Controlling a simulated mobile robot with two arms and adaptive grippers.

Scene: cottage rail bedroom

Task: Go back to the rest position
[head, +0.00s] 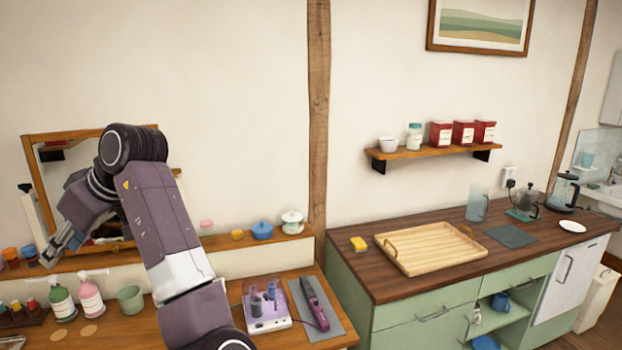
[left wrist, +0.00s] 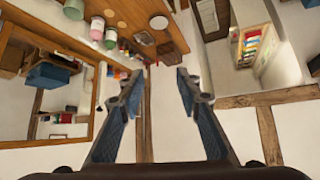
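My left arm reaches up in front of the mirror (head: 40,165) and bends down to the left. Its gripper (head: 60,245) hangs near the small ledge below the mirror, above the bottles on the dressing table. In the left wrist view, my left gripper (left wrist: 158,78) has its two fingers well apart, with nothing held between them. My right gripper is in neither view.
A dressing table (head: 330,344) holds bottles, a green cup (head: 130,299), a roller set (head: 266,306) and a hair straightener (head: 314,303). To the right, a counter (head: 400,288) carries a wooden tray (head: 430,248), a yellow sponge (head: 359,244) and a glass pitcher (head: 477,204). A wall shelf (head: 430,152) holds red canisters.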

